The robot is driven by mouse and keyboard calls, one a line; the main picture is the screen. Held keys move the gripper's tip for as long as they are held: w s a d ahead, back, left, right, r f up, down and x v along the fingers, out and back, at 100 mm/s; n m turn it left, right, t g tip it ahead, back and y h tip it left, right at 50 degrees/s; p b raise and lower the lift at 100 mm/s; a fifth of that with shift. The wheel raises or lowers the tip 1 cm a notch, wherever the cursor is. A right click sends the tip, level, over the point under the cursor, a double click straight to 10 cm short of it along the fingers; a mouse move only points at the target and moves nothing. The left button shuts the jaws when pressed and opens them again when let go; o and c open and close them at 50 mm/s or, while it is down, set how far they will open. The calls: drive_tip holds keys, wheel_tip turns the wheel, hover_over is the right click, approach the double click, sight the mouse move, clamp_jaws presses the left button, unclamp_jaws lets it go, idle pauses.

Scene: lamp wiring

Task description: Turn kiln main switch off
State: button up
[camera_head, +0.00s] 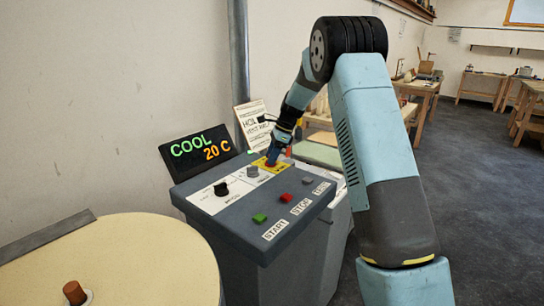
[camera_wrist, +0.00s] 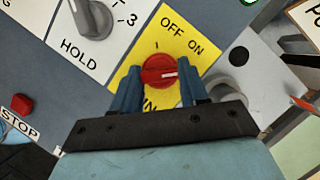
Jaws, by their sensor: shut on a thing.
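The kiln main switch (camera_wrist: 158,70) is a round red knob on a yellow plate (camera_wrist: 150,45) marked OFF and ON. Its white pointer mark points to the right in the wrist view, nearer the ON word than the OFF word. My gripper (camera_wrist: 160,84) is shut on the knob, one blue finger on each side. In the head view my gripper (camera_head: 276,152) reaches down onto the yellow plate at the back of the grey control panel (camera_head: 225,222), and mostly hides the knob. The display (camera_head: 200,150) reads COOL 20 C.
A grey dial (camera_wrist: 92,18) marked HOLD sits beside the yellow plate. A green START button (camera_head: 259,217), a red STOP button (camera_head: 286,197) and a grey button (camera_head: 308,180) line the panel's near edge. A propped sign (camera_head: 253,122) stands behind.

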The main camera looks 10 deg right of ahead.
drive_tip(key=n, duration=0.2)
drive_tip(key=n+g, duration=0.1)
drive_tip(key=n, duration=0.1)
drive_tip(key=shift+w+g, duration=0.2)
drive_tip(key=shift+g, duration=0.1)
drive_tip(key=n+g+h, duration=0.1)
drive_tip(key=n, duration=0.4)
drive_tip(key=shift+w+a, duration=0.1)
drive_tip(key=shift+a, duration=0.05)
drive_tip(key=n, duration=0.2)
drive_tip(key=n+g+h, duration=0.1)
drive_tip(key=n, duration=0.1)
drive_tip(key=shift+a+r+h, duration=0.1)
drive_tip(key=shift+a+h, duration=0.05)
drive_tip(key=shift+h, duration=0.15)
drive_tip(key=shift+a+n+g+h, duration=0.15)
drive_tip(key=shift+n+h, duration=0.25)
drive_tip(key=shift+n, duration=0.7)
drive_tip(key=shift+d+n+g+h, duration=0.1)
drive_tip(key=shift+n+g+h, duration=0.25)
drive_tip(key=shift+n, duration=0.75)
drive_tip(key=o, duration=1.1)
drive_tip(key=shift+c, duration=0.2)
